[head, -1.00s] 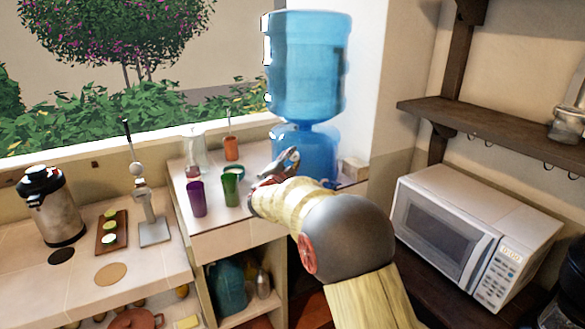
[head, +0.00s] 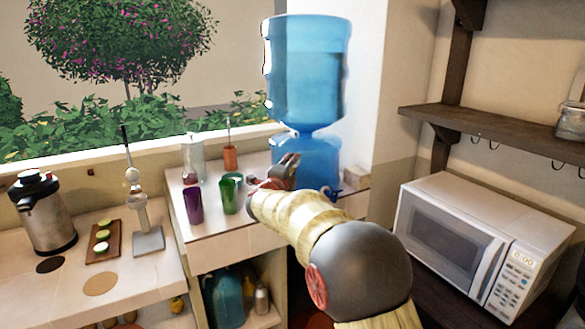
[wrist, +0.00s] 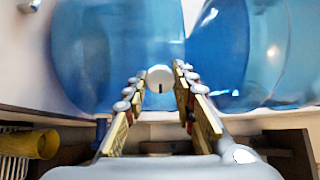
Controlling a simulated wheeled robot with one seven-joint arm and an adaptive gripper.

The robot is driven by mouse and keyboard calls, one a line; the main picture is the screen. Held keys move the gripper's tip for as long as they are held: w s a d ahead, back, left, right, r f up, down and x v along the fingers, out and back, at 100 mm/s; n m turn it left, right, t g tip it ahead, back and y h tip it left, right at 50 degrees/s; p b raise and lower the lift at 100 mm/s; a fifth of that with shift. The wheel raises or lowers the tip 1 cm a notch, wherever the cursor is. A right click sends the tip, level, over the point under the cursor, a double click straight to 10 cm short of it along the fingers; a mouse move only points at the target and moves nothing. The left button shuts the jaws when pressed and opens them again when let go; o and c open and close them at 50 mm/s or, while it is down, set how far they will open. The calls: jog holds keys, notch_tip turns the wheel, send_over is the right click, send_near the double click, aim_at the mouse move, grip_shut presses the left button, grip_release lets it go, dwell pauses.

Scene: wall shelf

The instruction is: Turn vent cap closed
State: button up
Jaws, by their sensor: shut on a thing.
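The vent cap (wrist: 160,77) is a small white round cap with a dark slot mark at its lower edge. In the wrist view it sits between the fingertips, in front of the blue water containers. My gripper (wrist: 159,82) is shut on it, with one finger on each side. In the head view my gripper (head: 288,168) is at the lower blue container (head: 318,160), under the upright blue bottle (head: 306,72). The cap is hidden there by my gripper and arm.
A purple cup (head: 193,205) and a green cup (head: 228,196) stand left of my gripper on the counter. An orange cup (head: 230,158) is behind them. A microwave (head: 478,250) stands to the right, below a wooden shelf (head: 490,125).

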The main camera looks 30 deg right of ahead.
dwell(0.3)
jog(key=o, duration=1.1)
jog(key=shift+o, duration=0.3)
jog(key=v, duration=1.2)
